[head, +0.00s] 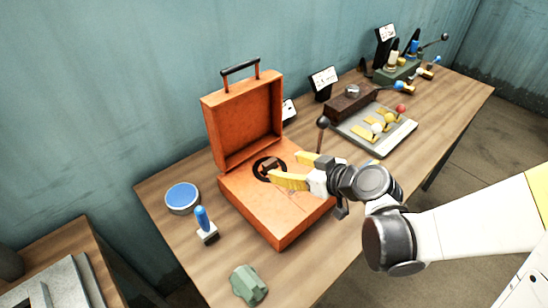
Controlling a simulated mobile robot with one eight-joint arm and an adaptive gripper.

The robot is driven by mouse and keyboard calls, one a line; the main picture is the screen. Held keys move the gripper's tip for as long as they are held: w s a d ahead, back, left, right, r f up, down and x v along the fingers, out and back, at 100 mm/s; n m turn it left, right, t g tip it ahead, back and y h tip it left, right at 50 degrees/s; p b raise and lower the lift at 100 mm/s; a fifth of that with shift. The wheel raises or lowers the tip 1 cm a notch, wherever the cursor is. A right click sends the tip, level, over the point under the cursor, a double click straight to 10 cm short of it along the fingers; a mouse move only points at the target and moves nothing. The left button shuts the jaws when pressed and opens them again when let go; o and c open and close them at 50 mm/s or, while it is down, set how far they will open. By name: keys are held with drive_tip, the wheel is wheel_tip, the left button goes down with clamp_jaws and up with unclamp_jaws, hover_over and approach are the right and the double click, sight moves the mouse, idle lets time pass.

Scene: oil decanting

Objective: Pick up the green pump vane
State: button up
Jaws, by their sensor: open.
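A dull green blocky piece (249,285), the only loose green part I see, lies on the wooden table near its front left edge. I take it to be the green pump vane. My gripper (283,167) has two yellow fingers spread apart, with nothing between them. It hovers over the orange case, up and to the right of the green piece and well apart from it. The whole green piece is visible.
The open orange case (270,222) has a black round fitting (262,163) inside. A blue-topped round tin (182,196) and a blue-handled tool (203,222) stand left. A grey tray (372,145) with coloured knobs lies right. Bare table surrounds the green piece.

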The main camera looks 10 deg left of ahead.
sight(271, 162)
drive_tip(key=b+x, duration=0.3)
drive_tip(key=x, duration=0.5)
drive_tip(key=shift+w+a+f, duration=0.2)
drive_tip(key=shift+w, duration=0.05)
drive_tip(key=shift+r, duration=0.1)
drive_tip(key=c, duration=1.3)
